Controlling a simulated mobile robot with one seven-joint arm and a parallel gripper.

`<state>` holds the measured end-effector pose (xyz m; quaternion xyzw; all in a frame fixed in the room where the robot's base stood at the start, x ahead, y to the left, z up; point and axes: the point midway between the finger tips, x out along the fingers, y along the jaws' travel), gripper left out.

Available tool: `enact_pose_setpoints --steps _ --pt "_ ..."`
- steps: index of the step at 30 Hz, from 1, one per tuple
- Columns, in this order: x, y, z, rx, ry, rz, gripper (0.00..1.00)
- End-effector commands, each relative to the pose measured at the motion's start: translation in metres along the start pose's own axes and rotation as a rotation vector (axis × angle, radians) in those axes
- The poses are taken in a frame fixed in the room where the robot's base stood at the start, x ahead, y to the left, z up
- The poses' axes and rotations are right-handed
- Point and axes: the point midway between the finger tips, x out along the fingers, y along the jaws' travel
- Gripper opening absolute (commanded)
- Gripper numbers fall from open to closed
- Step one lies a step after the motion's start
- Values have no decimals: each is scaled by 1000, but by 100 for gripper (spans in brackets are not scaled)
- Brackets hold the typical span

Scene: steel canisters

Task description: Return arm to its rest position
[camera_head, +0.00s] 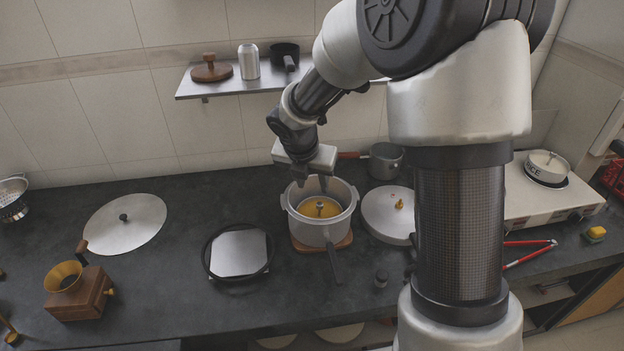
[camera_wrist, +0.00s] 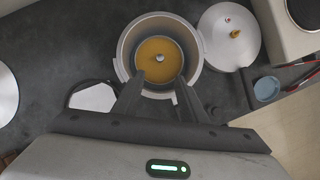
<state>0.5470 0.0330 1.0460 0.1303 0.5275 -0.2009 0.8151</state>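My gripper (camera_head: 312,182) is above the back part of a grey pot (camera_head: 318,226) on the dark counter, pointing down. In the wrist view, my gripper (camera_wrist: 159,78) shows two dark fingers spread apart with nothing between them. They overlap the near rim of the pot (camera_wrist: 125,62) in the picture. Inside the pot is a yellow round surface (camera_head: 308,210) with a small metal knob at its centre; it also shows in the wrist view (camera_wrist: 150,50). My arm reaches out from the right and bends down over the counter.
A round lid (camera_head: 385,222) lies right of the pot, and a saucepan (camera_head: 385,162) stands behind it. A wall shelf (camera_head: 225,88) holds a steel can (camera_head: 249,62). A wooden grinder (camera_head: 80,292) and large lid (camera_head: 125,225) are farther left.

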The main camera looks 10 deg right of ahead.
Motion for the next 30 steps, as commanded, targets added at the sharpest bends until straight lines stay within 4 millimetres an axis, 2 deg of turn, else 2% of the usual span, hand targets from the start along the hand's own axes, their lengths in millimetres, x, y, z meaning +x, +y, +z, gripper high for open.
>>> enact_pose_setpoints --steps 14,17,20,23,27,30 --pt "-2 0 0 3 -1 0 39" --pt "-14 -6 3 67 -8 -4 39" --pt "-48 -23 8 268 -28 -10 39" --pt "-98 -51 6 603 -50 -10 39" --pt "-167 -92 -13 1162 -52 15 39" --pt "-208 -118 -35 1562 -24 48 39"
